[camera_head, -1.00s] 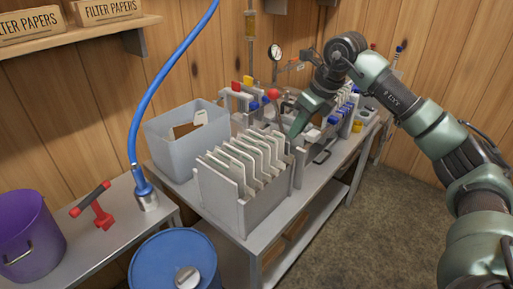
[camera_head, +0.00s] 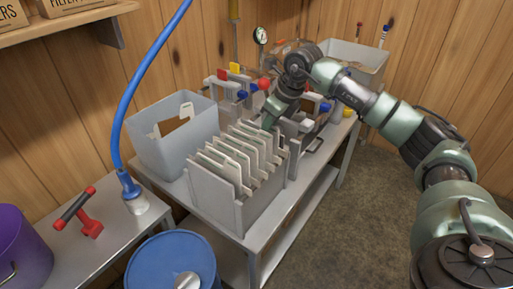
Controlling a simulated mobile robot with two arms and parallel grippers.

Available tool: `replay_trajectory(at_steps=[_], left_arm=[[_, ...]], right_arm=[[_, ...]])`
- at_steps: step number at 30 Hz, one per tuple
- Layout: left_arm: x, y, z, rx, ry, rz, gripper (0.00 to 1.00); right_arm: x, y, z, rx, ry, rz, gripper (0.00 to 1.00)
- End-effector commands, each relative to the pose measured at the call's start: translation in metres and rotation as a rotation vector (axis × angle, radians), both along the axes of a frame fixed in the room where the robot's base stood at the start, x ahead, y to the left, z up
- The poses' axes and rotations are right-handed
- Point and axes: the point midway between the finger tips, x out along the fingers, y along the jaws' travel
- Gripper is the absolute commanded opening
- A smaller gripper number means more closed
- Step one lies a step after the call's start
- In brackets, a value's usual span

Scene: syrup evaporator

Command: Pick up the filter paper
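A grey filter press (camera_head: 262,208) stands on the metal table with several upright plates in a row. Pale sheets (camera_head: 232,160) show between the plates; I cannot tell for sure which are filter paper. My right gripper (camera_head: 268,122) points down at the far end of the row, close to the last plates. Its fingertips are partly hidden behind the plates, so I cannot tell whether it is open or holds anything. My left gripper is not in view.
A grey bin (camera_head: 155,152) with white plates and a brown piece stands left of the press. A blue hose (camera_head: 117,110), red-handled tool (camera_head: 88,222), blue drum (camera_head: 150,268) and purple bucket (camera_head: 20,240) are near. Labelled boxes (camera_head: 65,5) sit on the shelf. The right floor is clear.

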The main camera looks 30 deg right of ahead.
Motion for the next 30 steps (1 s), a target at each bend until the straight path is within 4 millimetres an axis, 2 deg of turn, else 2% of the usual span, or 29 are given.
replay_trajectory(at_steps=[3, 9, 16, 18, 30], left_arm=[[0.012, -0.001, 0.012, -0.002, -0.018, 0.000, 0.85], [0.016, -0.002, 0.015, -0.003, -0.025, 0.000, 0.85], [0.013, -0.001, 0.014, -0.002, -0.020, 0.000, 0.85], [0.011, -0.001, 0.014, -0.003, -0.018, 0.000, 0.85], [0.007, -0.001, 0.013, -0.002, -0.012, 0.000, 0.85]], right_arm=[[0.008, 0.002, -0.016, 0.001, 0.004, 0.001, 0.15], [0.015, 0.005, -0.036, 0.001, 0.001, 0.002, 0.15], [0.016, 0.005, -0.037, 0.001, -0.001, 0.001, 0.15], [0.016, 0.005, -0.037, 0.001, 0.000, 0.001, 0.00], [0.016, 0.005, -0.036, 0.000, -0.001, 0.001, 0.00]])
